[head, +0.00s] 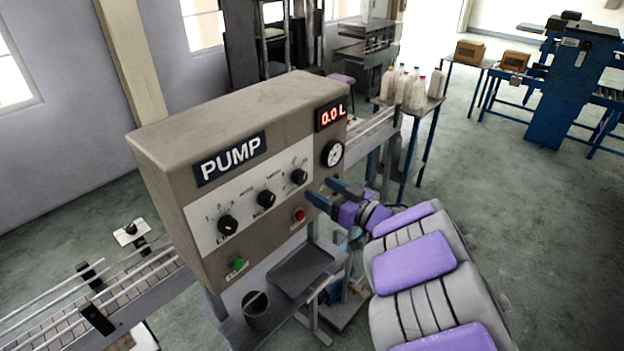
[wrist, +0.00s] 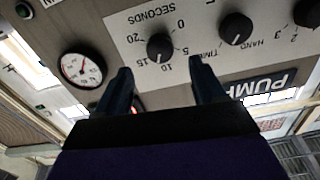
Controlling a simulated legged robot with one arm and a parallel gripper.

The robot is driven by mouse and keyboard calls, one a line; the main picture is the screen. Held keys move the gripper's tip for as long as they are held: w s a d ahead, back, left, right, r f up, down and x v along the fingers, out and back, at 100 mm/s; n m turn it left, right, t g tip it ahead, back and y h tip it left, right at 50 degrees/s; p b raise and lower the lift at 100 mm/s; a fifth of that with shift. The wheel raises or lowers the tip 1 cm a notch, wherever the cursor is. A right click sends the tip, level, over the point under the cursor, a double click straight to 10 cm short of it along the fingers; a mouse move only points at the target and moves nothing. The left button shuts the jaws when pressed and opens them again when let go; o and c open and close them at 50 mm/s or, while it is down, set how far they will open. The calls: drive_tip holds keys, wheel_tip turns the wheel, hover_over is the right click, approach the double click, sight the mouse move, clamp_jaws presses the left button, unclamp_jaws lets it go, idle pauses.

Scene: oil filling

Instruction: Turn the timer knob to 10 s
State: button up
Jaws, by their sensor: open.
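The timer knob (head: 299,177) is the black right-hand knob of three on the pump panel. In the wrist view, where the panel appears upside down, this knob (wrist: 160,47) has a scale from 0 to 20 marked SECONDS. I cannot clearly tell which number its pointer faces. My gripper (head: 319,188) is open, its blue fingers pointing at the panel just right of the knob in the head view. In the wrist view my gripper (wrist: 160,68) has its fingertips apart, with the knob showing between and beyond them. Nothing is held.
The middle knob (head: 265,198) and left knob (head: 227,224) sit beside the timer knob. A round gauge (head: 332,153), a red button (head: 299,214) and a green button (head: 237,264) are close by. The display (head: 331,115) reads 0.0 L. A tray (head: 300,270) lies below.

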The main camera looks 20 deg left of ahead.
sight(304, 179)
drive_tip(key=x, duration=0.6)
drive_tip(key=shift+s+a+f, duration=0.2)
drive_tip(key=shift+s+a, duration=0.1)
drive_tip(key=shift+a, duration=0.15)
drive_tip(key=shift+w+d, duration=0.15)
drive_tip(key=d, duration=0.1)
drive_tip(key=d+r, duration=0.1)
drive_tip(key=d, duration=0.1)
drive_tip(key=shift+w, duration=0.15)
drive_tip(key=a, duration=0.3)
drive_tip(key=shift+a+f, duration=0.25)
drive_tip(key=shift+f, duration=0.1)
drive_tip(key=shift+c, duration=1.2)
drive_tip(key=shift+a, duration=0.2)
drive_tip(key=shift+c, duration=1.6)
drive_tip(key=shift+w+d+f, duration=0.1)
drive_tip(key=shift+w+d, duration=0.05)
drive_tip(key=shift+d, duration=0.15)
drive_tip(key=shift+c, duration=0.7)
drive_tip(key=shift+d, duration=0.3)
drive_tip(key=shift+c, duration=0.8)
drive_tip(key=shift+d, duration=0.1)
drive_tip(key=shift+c, duration=1)
